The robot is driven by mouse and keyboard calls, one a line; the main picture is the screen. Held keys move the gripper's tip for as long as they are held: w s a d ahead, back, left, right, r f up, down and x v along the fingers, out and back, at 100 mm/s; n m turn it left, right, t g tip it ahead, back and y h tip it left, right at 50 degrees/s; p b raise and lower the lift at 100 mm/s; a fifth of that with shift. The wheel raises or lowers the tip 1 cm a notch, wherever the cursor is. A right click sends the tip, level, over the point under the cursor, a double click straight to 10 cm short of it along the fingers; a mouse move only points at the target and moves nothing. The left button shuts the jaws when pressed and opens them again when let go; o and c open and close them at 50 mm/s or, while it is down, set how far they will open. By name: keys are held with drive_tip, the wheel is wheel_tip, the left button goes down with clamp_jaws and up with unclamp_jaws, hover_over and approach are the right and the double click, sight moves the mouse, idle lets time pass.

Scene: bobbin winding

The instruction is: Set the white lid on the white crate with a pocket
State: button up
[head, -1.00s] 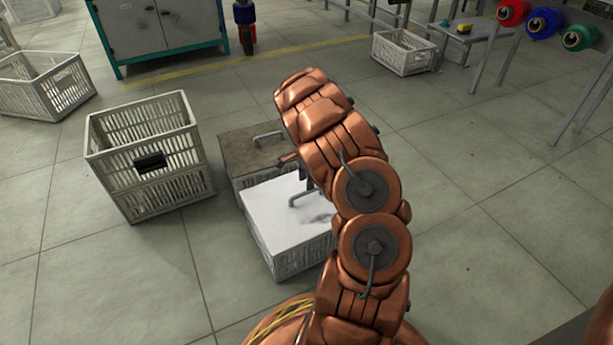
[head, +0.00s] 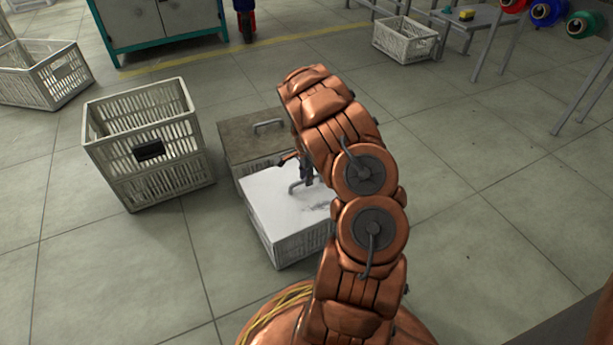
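The white lid (head: 284,218) is a flat white panel with a grey bar handle (head: 294,188). It lies on a low, light box (head: 300,245) in the middle of the head view. My gripper (head: 303,172) is just above the lid, at the handle's far end, partly hidden by my arm. Its fingers are small and dark, and I cannot tell whether they grip the handle. The white crate with a pocket (head: 187,130) stands upright to the left, open on top and slatted, with a black pocket (head: 148,150) on its front side.
A box with a brownish lid and handle (head: 240,138) stands directly behind the white lid. Another white crate (head: 62,80) is at far left, and one (head: 404,40) is at the back right. A teal-framed cabinet (head: 160,25) stands behind. Floor in front of the pocket crate is clear.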

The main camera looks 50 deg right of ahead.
clamp_jaws()
drive_tip(key=shift+r+p, duration=0.95)
drive_tip(key=shift+r, duration=1.55)
